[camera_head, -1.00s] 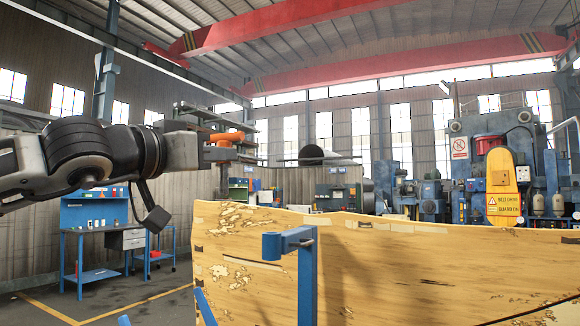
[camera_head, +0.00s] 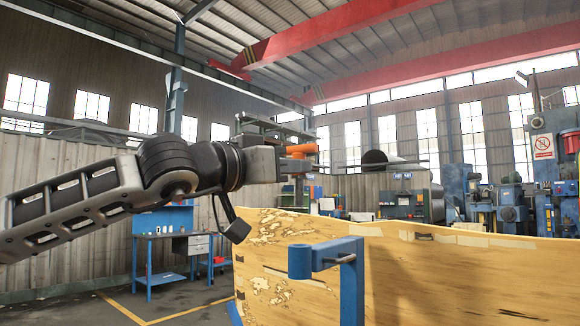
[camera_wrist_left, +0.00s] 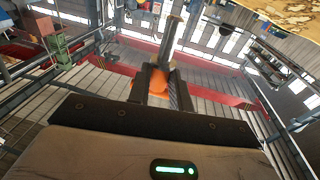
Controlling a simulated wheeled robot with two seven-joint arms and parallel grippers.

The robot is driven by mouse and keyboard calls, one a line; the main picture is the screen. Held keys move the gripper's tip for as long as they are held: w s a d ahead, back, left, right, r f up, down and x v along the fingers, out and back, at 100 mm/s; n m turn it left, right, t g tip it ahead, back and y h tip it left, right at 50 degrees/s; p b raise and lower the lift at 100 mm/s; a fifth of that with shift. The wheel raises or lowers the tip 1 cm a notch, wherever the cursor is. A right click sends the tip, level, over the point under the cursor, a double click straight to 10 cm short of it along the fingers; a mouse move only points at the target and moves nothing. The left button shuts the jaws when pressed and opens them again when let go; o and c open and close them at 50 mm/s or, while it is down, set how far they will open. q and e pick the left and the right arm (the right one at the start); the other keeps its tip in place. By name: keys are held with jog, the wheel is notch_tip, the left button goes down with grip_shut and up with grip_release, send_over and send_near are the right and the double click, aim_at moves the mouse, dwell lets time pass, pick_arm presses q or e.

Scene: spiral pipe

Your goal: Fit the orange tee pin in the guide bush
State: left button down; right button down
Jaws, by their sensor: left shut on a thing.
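The orange tee pin (camera_head: 302,149) is held between the fingers of my left gripper (camera_head: 293,160), above the wooden panel in the head view. Only part of it shows; the fingers hide the rest. In the left wrist view, some orange of the pin (camera_wrist_left: 158,80) shows between the dark fingers (camera_wrist_left: 160,92). The blue guide bush (camera_head: 300,262) is a short upright cylinder on the end of a blue bracket (camera_head: 340,250). In the head picture the pin is above the bush, with a clear gap. The depth between them I cannot tell. My right gripper is out of view.
A worn yellow wooden panel (camera_head: 450,270) stands behind the bracket and spans the lower right. A blue workbench (camera_head: 165,238) stands at the back left, and machines (camera_head: 510,205) at the right. The air around the left gripper looks clear.

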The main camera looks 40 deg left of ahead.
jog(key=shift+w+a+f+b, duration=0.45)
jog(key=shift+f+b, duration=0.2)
jog(key=shift+b, duration=1.45)
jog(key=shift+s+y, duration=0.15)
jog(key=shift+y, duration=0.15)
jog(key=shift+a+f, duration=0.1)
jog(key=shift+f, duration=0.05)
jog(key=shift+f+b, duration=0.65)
jog(key=shift+b, duration=0.05)
